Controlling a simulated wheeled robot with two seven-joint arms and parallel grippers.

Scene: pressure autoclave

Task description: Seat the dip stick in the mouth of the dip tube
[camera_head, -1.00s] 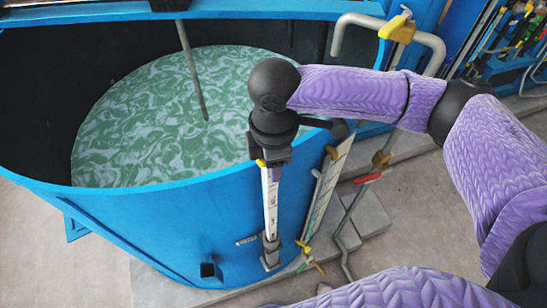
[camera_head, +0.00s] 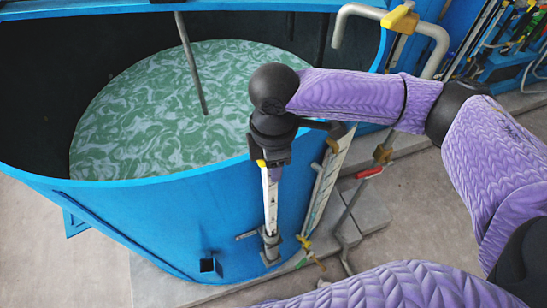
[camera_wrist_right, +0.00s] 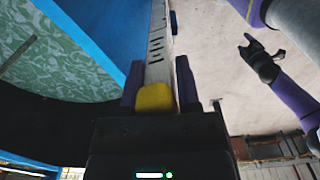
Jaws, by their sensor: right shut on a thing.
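The dip stick (camera_head: 271,198) is a pale flat graduated strip with a yellow top. My right gripper (camera_head: 270,162) is shut on its top end and holds it nearly upright outside the blue tank. The yellow top (camera_wrist_right: 155,97) shows between the fingers in the right wrist view. The dip tube (camera_head: 270,246) is a short grey tube in a bracket low on the tank wall. The stick's lower end meets the tube's mouth in the picture; I cannot tell whether it is inside. My left gripper (camera_wrist_right: 263,59) shows only in the right wrist view, away from the stick; its finger opening is unclear.
The blue tank (camera_head: 130,184) holds swirled green liquid (camera_head: 150,120). A scaled gauge (camera_head: 327,180) with yellow-handled valves stands just right of the stick. A pipe with a red handle (camera_head: 369,173) is farther right. Open floor lies at lower left.

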